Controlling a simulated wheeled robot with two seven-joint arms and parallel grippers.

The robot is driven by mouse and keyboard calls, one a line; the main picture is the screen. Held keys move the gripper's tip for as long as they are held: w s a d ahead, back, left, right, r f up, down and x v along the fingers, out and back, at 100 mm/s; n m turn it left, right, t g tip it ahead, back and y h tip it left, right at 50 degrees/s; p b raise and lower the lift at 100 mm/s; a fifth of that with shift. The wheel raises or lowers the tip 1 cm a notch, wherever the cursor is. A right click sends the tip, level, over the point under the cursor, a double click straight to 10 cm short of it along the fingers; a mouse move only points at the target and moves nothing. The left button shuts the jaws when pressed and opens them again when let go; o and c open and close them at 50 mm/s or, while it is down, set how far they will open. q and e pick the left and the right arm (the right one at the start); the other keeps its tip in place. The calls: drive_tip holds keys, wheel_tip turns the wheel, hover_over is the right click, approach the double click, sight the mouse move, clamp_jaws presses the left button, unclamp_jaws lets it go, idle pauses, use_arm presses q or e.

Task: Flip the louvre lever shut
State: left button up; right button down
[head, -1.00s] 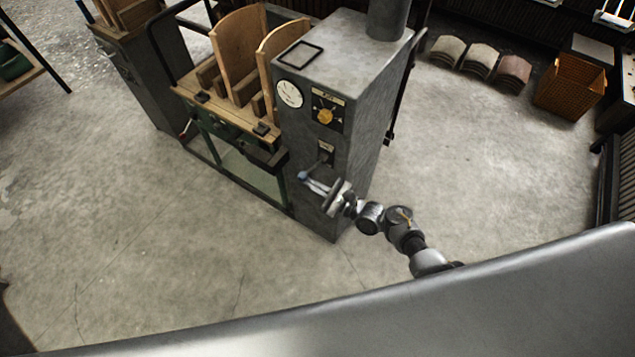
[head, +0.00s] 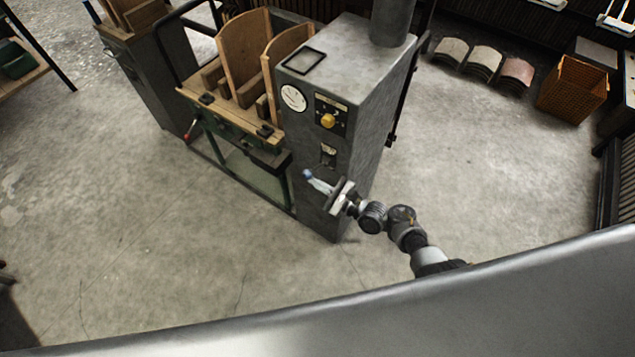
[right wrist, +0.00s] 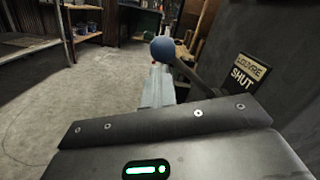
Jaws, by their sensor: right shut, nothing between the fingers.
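The louvre lever has a blue ball knob (head: 307,174) and stands out from the front of the grey metal cabinet (head: 355,110), below a small dark plate (head: 328,155). In the right wrist view the knob (right wrist: 163,49) is just beyond my fingertips, with its dark rod running right to the cabinet. A plate there reads "LOUVRE SHUT" (right wrist: 248,77). My right gripper (head: 320,186) is shut and empty, its fingers pointing at the knob from the right. It also shows in the wrist view (right wrist: 157,80). I cannot tell whether the fingertips touch the knob. My left gripper is not in view.
A white gauge (head: 294,98) and a yellow knob (head: 327,121) sit above the lever. A wooden-topped bench (head: 228,112) with curved wooden pieces adjoins the cabinet's left. A wicker basket (head: 572,88) stands at far right. The floor in front is clear.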

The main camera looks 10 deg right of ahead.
wheel_tip(320, 180, down, 5)
drive_tip(key=b, duration=0.4)
drive_tip(key=v, duration=1)
drive_tip(key=shift+s+d+r+p, duration=0.2)
drive_tip(key=shift+s+r+p, duration=0.1)
drive_tip(key=shift+r, duration=0.15)
